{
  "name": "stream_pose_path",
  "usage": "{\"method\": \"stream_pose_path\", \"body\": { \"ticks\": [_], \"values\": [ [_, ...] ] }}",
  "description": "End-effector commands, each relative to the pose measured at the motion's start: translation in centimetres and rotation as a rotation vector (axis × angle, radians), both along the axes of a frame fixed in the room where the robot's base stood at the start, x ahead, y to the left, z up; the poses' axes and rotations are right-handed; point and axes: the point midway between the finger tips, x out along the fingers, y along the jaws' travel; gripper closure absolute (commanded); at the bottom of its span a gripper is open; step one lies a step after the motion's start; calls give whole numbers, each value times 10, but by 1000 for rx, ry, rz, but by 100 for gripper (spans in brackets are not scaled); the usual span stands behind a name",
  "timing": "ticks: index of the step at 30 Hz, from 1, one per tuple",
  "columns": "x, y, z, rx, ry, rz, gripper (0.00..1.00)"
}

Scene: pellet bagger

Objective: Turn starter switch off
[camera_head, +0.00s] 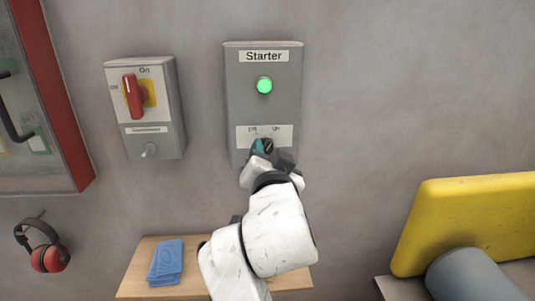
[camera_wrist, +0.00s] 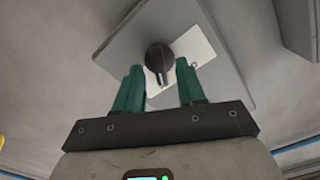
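The grey starter box (camera_head: 287,100) is on the wall with a "Starter" label and a lit green lamp (camera_head: 264,86). Its black rotary switch (camera_wrist: 158,57) sits on a white label plate (camera_wrist: 197,46) in the wrist view. In the head view my gripper (camera_head: 262,147) is at the box's lower part and mostly hides the switch. In the wrist view my gripper (camera_wrist: 157,70) has its teal fingers apart, with the knob between or just beyond the tips. I cannot tell whether they touch it.
A grey box with a red rotary handle (camera_head: 133,97) is on the wall to the left. Below are a wooden shelf (camera_head: 135,286) with blue folded items (camera_head: 166,262) and hanging red ear defenders (camera_head: 47,258). A yellow machine part (camera_head: 470,215) stands at the right.

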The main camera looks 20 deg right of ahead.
Motion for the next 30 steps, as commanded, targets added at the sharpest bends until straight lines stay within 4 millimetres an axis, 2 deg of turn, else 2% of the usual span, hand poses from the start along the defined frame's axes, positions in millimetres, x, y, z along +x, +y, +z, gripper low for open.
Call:
{"method": "stream_pose_path", "body": {
  "ticks": [2, 14, 30],
  "values": [
    [0, 0, 0, 0, 0, 0, 63],
    [0, 0, 0, 0, 0, 0, 100],
    [0, -1, 1, -64, 22, -2, 100]
  ]
}}
